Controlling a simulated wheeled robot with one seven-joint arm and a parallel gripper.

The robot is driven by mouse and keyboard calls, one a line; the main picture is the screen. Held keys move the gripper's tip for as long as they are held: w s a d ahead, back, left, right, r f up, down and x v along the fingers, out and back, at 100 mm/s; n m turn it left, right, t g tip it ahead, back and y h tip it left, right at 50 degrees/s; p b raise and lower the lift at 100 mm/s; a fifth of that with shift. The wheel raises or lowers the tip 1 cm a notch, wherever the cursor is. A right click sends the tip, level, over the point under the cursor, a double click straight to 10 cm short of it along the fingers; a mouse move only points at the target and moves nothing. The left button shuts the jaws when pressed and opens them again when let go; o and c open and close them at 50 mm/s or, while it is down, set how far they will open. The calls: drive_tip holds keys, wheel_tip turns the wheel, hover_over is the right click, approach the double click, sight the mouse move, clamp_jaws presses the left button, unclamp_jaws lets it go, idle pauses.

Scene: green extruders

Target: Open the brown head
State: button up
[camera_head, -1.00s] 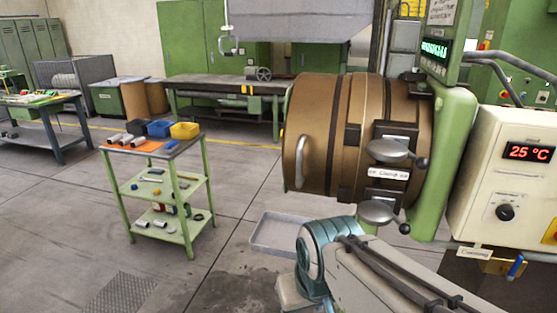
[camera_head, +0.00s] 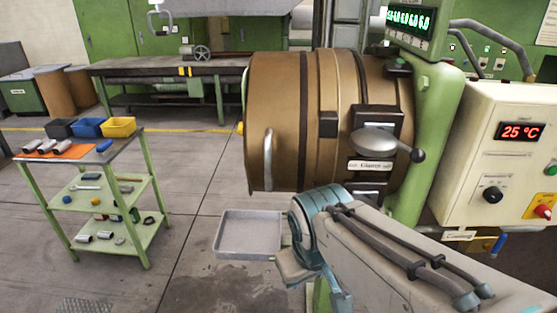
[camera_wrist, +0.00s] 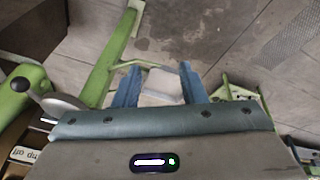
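The brown head (camera_head: 275,110) is a large brown drum with dark bands, mounted beside a green column. It looks shut against it. A pale vertical handle (camera_head: 268,160) sits on its left side. A silver clamp lever (camera_head: 375,140) with a black ball knob is on its right side, above a label. In the wrist view, a silver lever (camera_wrist: 65,104) with a black knob shows at the left. My gripper (camera_wrist: 160,80) has two blue fingers spread apart with nothing held, to the right of this lever.
A grey tray (camera_head: 248,247) is low below the drum. A green trolley (camera_head: 72,157) with bins and tools stands left. A control box (camera_head: 490,190) reading 25 °C is right. A workbench (camera_head: 160,66) stands behind. Floor between trolley and tray is clear.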

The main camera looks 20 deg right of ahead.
wheel_tip(320, 180, down, 2)
drive_tip(key=w+d+n+h+b, duration=0.3)
drive_tip(key=n+h+b, duration=0.1)
drive_tip(key=n, duration=0.4)
drive_tip(key=n+t+h+b, duration=0.4)
drive_tip(key=n+t+b, duration=0.4)
drive_tip(key=n+t, duration=0.85)
approach(267, 166)
drive_tip(key=w+d+r+n+g, duration=0.1)
drive_tip(key=w, duration=0.2)
drive_tip(key=w+d+r+n+g+p, duration=0.1)
drive_tip(key=w+d, duration=0.1)
drive_tip(key=w, duration=0.1)
drive_tip(key=w+d+n+g, duration=0.1)
drive_tip(key=w+n, duration=0.1)
drive_tip(key=w, duration=0.1)
drive_tip(key=shift+w+d+r+g, duration=0.25)
drive_tip(key=shift+w+r+g, duration=0.1)
drive_tip(key=shift+r, duration=0.05)
clamp_jaws()
